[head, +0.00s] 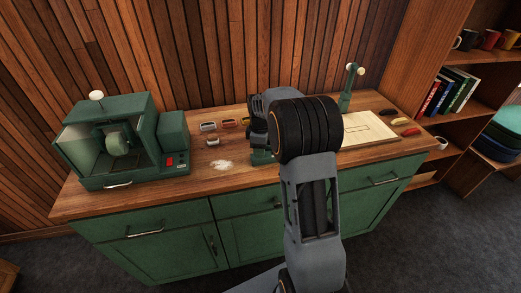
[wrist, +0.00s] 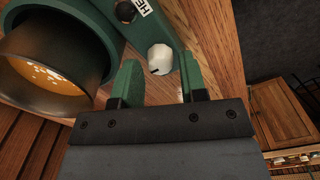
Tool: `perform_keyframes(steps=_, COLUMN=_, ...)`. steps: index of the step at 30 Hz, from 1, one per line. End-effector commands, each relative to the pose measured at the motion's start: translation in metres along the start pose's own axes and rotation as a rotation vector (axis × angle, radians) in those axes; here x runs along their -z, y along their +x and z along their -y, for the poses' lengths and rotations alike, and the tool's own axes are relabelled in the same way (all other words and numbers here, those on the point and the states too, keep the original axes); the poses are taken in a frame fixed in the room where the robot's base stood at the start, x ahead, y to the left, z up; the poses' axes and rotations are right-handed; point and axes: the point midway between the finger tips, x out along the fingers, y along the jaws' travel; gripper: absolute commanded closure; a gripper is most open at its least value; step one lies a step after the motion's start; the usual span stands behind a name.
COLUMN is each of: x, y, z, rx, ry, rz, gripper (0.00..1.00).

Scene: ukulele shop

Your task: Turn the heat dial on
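The heat dial (wrist: 160,59) is a small white round knob with a dark mark on its edge, set on a green housing (wrist: 178,27) beside a partly visible label starting "HE" (wrist: 143,7). My gripper (wrist: 160,75) is open in the wrist view. Its two green fingertips stand apart, one to each side of the dial, with a visible gap on both sides. A dark round pot (wrist: 62,55) with amber liquid is at the left, held in the green housing. In the head view my arm hides the dial and most of the housing (head: 262,157).
A green machine (head: 120,140) with a red switch stands on the left of the wooden counter (head: 225,185). Small coloured items (head: 230,123) and white powder (head: 221,165) lie mid-counter. A pale board (head: 375,128) and green stand (head: 347,95) are at the right. Shelves (head: 465,110) stand beyond.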

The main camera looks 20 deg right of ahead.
Motion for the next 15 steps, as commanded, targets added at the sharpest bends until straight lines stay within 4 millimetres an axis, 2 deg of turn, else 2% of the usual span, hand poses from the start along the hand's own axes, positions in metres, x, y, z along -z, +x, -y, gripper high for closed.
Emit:
perform_keyframes(steps=6, x=0.0001, y=0.0092, z=0.0002, rx=0.000, ry=0.000, rz=0.000, gripper=0.61)
perform_keyframes(steps=14, x=0.0002, y=0.0099, z=0.0003, rx=0.000, ry=0.000, rz=0.000, gripper=0.61)
perform_keyframes(steps=15, x=0.0002, y=0.0098, z=0.0003, rx=0.000, ry=0.000, rz=0.000, gripper=0.64)
